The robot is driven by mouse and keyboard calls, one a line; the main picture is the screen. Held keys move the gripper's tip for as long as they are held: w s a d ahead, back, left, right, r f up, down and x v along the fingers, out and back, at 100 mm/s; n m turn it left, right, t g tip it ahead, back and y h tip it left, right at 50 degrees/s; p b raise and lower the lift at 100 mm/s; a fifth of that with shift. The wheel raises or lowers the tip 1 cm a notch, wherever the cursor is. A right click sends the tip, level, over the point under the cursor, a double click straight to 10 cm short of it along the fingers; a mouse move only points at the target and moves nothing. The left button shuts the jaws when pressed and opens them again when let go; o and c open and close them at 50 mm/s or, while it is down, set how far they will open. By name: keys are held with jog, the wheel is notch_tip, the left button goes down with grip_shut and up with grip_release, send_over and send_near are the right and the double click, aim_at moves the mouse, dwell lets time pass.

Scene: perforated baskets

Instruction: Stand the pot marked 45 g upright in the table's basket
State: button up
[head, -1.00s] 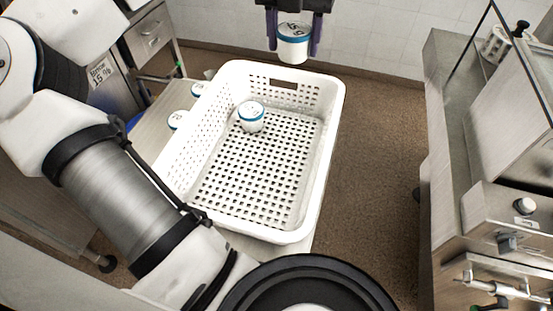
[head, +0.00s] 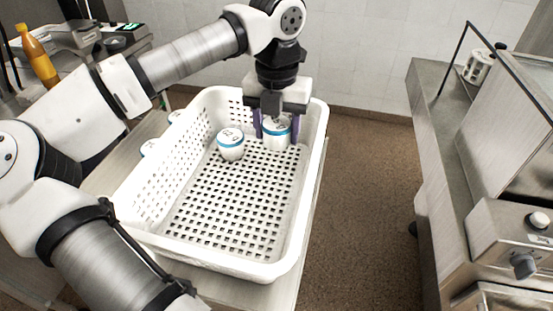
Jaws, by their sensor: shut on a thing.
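My gripper (head: 276,133) points down inside the far end of the white perforated basket (head: 150,235). It is shut on a white pot with a blue band (head: 275,142), which is upright between the fingers. I cannot tell whether this pot touches the basket floor. A second white pot with a blue band (head: 231,148) stands in the basket just left of the held one, with a gap between them. The dark print on both lids is too small to read, so I cannot tell which is marked 45 g.
Two more pots, one of them here (head: 149,147), stand outside the basket on the left of the table (head: 110,172). A steel counter (head: 432,110) stands to the right. The near part of the basket is empty.

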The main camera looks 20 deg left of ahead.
aim_at(277, 162)
jog(key=shift+f+b, duration=1.2)
jog(key=shift+f, duration=1.3)
jog(key=shift+f+b, duration=0.2)
jog(key=shift+b, duration=0.1)
jog(key=o, duration=1)
jog(key=shift+c, duration=0.2)
jog(key=shift+r, duration=0.1)
jog(key=shift+r, duration=0.1)
notch_tip(277, 162, up, 12)
jog(key=shift+r+b, duration=0.1)
jog(key=shift+b, duration=0.3)
